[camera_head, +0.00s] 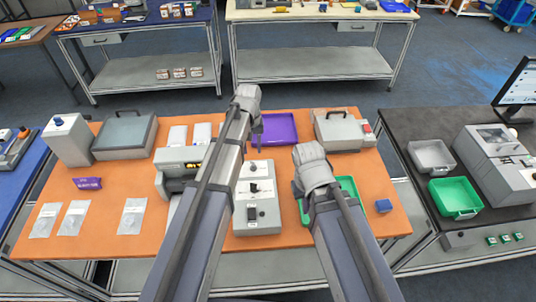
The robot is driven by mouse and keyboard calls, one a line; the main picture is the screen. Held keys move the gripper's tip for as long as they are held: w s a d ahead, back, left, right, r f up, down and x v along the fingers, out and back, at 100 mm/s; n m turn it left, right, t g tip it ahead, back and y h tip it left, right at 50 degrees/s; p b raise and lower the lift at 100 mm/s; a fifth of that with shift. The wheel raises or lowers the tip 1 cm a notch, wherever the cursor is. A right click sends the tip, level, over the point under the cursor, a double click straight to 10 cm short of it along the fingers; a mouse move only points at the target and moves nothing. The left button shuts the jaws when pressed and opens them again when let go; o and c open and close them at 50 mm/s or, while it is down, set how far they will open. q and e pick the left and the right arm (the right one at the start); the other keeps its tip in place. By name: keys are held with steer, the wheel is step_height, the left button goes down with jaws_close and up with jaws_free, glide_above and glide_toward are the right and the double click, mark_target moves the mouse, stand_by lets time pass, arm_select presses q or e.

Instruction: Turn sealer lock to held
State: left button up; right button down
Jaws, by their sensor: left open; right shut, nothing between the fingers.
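A grey box (259,190) with dark controls on its upper face stands in the middle of the orange table.
A green tray (360,206) lies partly behind my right arm. A lidded grey case (125,135) and an upright box (67,139) stand at the back left. Clear bags (132,216) lie at the front left. A grey device (338,130) is at the back right.

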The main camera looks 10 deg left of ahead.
mark_target(253, 163)
arm_select(q)
steer(key=shift+w, duration=0.1)
steer(key=shift+f+b, duration=0.4)
steer(key=shift+b, duration=0.05)
step_height(253, 163, down, 7)
steer(key=b, duration=0.7)
jaws_close()
